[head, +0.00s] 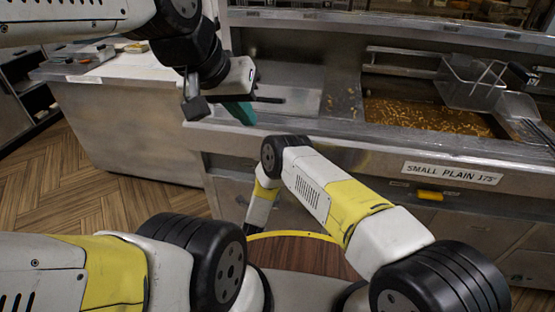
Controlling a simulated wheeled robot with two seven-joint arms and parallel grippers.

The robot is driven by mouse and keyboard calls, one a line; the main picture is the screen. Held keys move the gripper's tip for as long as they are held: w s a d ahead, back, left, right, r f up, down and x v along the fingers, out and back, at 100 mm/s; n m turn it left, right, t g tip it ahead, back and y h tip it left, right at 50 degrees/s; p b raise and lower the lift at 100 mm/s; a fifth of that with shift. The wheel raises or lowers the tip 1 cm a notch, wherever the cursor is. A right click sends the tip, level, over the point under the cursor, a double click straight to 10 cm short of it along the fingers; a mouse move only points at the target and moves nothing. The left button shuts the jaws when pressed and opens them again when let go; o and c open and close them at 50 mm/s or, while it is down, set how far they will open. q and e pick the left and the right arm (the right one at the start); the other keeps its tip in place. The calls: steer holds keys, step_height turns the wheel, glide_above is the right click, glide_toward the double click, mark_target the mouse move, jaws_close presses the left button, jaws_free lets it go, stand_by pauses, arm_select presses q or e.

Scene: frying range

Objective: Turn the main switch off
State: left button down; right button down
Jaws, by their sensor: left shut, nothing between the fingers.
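My left gripper (281,100) reaches in from the upper left, over the left part of the steel frying range (330,140). Its dark fingers are shut and empty, pointing right over the flat steel top. I cannot make out a main switch for certain. A small yellow part (430,196) sits on the range's front panel, below a label reading "SMALL PLAIN 175°" (452,173). The left gripper is apart from it, well up and to the left. My right arm bends down in front of the range, and its gripper is hidden.
A fryer pan of brown oil (420,115) with floating bits is at the right, with a wire basket (470,82) above it. A teal item (240,113) lies below my left gripper. A steel counter (130,125) stands at left, with open wooden floor (100,212) in front.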

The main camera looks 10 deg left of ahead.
steer(key=shift+s, duration=0.1)
stand_by(0.4)
steer(key=c, duration=1.3)
jaws_free()
steer(key=s, duration=0.7)
steer(key=shift+s+a, duration=0.15)
steer(key=shift+s, duration=0.2)
